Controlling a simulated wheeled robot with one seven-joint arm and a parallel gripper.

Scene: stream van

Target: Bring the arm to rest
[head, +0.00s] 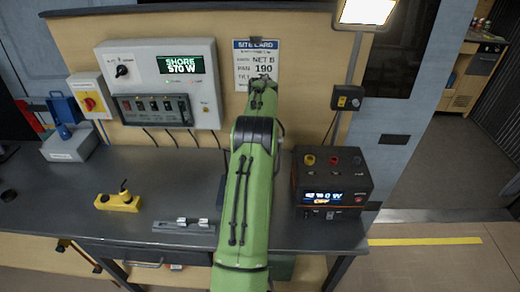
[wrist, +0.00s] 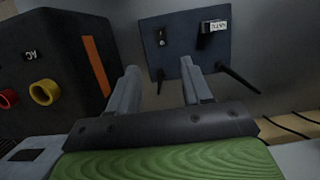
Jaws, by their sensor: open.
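My green arm (head: 250,190) stretches from the bottom middle of the head view up over the bench towards the wall. My gripper is hidden behind the arm there. In the wrist view my gripper (wrist: 160,68) is open, its two grey fingers apart with nothing held between them. A dark blue-grey plate (wrist: 185,42) with a small switch, a white label and two dark rods lies beyond the fingertips. I cannot tell how far off it is.
The black power unit (head: 332,181) stands on the bench (head: 150,175) right of my arm; its side also fills the left of the wrist view (wrist: 60,50). A yellow block (head: 118,202) and grey tray (head: 183,227) lie left. A white panel (head: 160,75) and site card (head: 255,65) are on the wall.

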